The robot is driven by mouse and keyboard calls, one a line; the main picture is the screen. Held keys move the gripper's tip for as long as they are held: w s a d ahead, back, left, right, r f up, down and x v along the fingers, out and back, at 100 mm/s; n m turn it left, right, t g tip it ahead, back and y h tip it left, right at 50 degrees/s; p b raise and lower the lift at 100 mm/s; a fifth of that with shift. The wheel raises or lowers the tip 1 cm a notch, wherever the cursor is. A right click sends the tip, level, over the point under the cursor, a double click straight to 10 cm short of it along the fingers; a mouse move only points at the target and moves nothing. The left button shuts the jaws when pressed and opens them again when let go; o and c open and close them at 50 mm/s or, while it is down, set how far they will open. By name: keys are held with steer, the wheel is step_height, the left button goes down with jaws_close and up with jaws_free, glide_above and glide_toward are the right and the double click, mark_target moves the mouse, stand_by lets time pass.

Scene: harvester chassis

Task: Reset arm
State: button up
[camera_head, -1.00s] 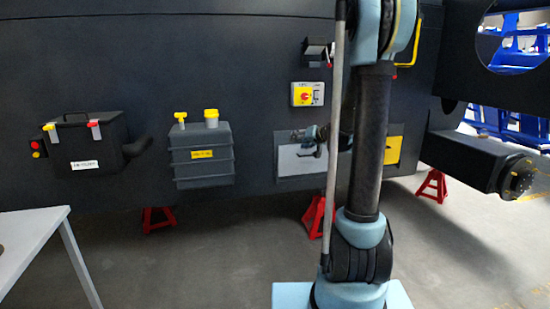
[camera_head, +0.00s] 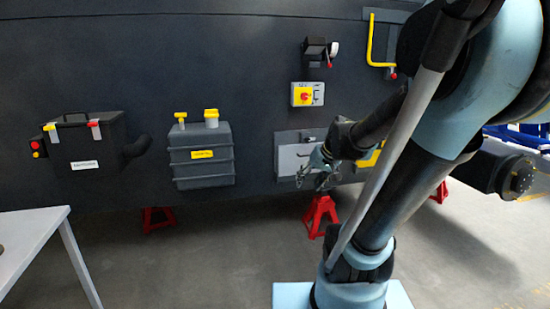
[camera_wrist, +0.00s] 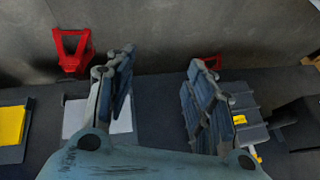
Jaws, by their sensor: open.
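My gripper (camera_head: 322,172) is at the end of my arm, in front of the grey panel (camera_head: 291,160) low on the dark chassis wall. In the wrist view my gripper (camera_wrist: 162,95) shows its two fingers spread wide apart, with nothing between them. The wrist view looks at the chassis turned over, with the grey panel (camera_wrist: 75,118) behind the left finger and the ribbed tank (camera_wrist: 245,115) behind the right finger. My arm hides part of the yellow panel in the head view.
The ribbed tank (camera_head: 201,155) and a black box (camera_head: 86,143) sit on the wall at left. A yellow switch plate (camera_head: 307,94) and a yellow handle (camera_head: 371,45) are above. Red stands (camera_head: 319,215) are below. A white table (camera_head: 35,235) is at front left. The floor between is clear.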

steer(key=s+d+f+g+h, duration=0.1)
steer(key=s+d+f+h, duration=0.1)
steer(key=s, duration=0.6)
steer(key=s+d+f+g+h, duration=0.1)
steer(key=s+d+f, duration=0.3)
steer(key=s, duration=0.5)
steer(key=shift+d+f+m+g+h, duration=0.4)
steer(key=shift+f+g, duration=0.1)
steer(key=shift+f, duration=0.1)
steer(key=shift+w, duration=0.1)
steer(key=shift+w+f, duration=0.2)
steer(key=shift+w, duration=0.25)
